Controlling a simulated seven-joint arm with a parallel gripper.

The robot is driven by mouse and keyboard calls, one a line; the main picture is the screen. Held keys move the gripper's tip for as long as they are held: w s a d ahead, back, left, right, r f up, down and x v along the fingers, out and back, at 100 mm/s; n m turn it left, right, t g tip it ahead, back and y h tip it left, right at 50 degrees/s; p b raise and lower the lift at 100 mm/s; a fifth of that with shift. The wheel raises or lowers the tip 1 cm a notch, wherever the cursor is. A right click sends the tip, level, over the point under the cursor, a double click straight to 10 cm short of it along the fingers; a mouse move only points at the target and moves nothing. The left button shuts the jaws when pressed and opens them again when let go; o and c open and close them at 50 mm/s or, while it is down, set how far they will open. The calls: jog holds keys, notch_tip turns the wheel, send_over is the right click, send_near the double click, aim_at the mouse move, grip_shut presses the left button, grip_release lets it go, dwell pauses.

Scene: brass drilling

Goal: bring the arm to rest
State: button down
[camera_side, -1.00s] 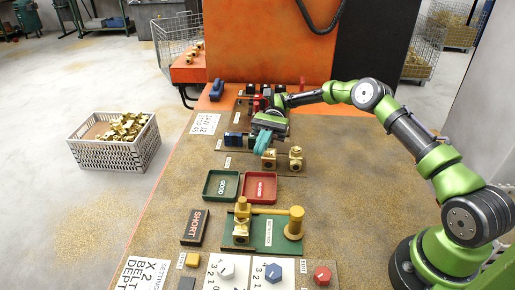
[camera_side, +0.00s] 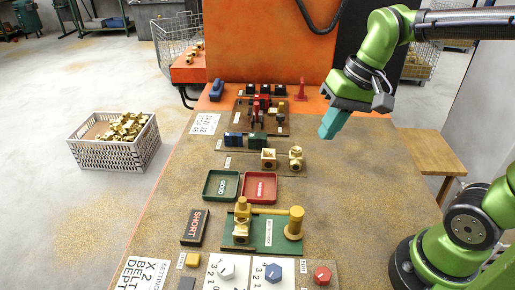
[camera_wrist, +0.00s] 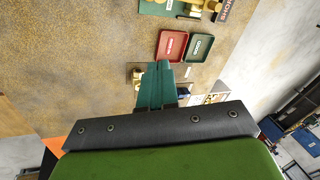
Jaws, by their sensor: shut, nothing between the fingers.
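My gripper (camera_side: 334,123) is raised over the right part of the bench, with its teal fingers together and nothing between them. In the wrist view the shut fingers (camera_wrist: 163,68) point toward the bench. Brass fittings (camera_side: 268,159) stand on the bench to the left of my gripper in the side view. A brass piece stands on the green gauge plate (camera_side: 262,236) at the front. The green tray (camera_side: 221,198) and the red tray (camera_side: 274,199) appear empty, and they also show in the wrist view.
Dials and a red knob (camera_side: 322,275) line the front edge. A black SHORT block (camera_side: 194,227) lies at the left. A fixture with dark and red parts (camera_side: 262,115) stands at the back. A crate of brass parts (camera_side: 115,158) is on the floor. The bench's right side is clear.

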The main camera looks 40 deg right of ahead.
jog(key=s+t, duration=0.1)
jog(key=s+d+t, duration=0.1)
jog(key=s+t, duration=0.1)
jog(key=s+d+t, duration=0.1)
jog(key=shift+s+d+r+n+h, duration=0.1)
jog(key=shift+s+n+h, duration=0.2)
jog(key=shift+s+n, duration=0.1)
